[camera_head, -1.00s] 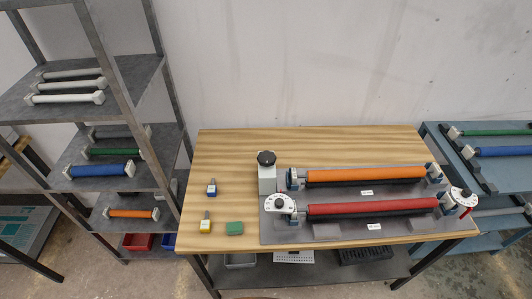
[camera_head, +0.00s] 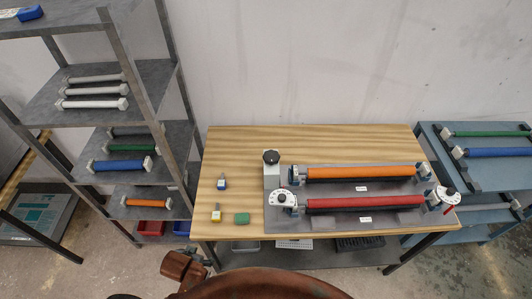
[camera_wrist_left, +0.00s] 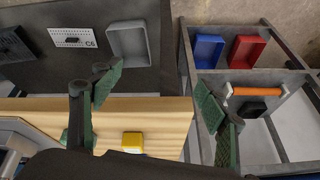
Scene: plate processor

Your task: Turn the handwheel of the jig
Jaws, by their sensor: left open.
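The jig (camera_head: 330,220) is a grey base plate on the wooden table, carrying an orange roller (camera_head: 360,173) and a red roller (camera_head: 365,202). A white round dial with a black knob (camera_head: 281,198) is at its left end. Another white dial with a black centre and a red pointer (camera_head: 445,195) is at its right end. A pale block with a black round knob (camera_head: 271,157) stands at the back left. I cannot tell which is the handwheel. My left gripper (camera_wrist_left: 156,92) is open and empty in the left wrist view, near the table's edge. My right gripper is not seen.
A shelf rack (camera_head: 110,110) stands left, a blue-grey rack (camera_head: 470,170) right. The table's back is clear.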

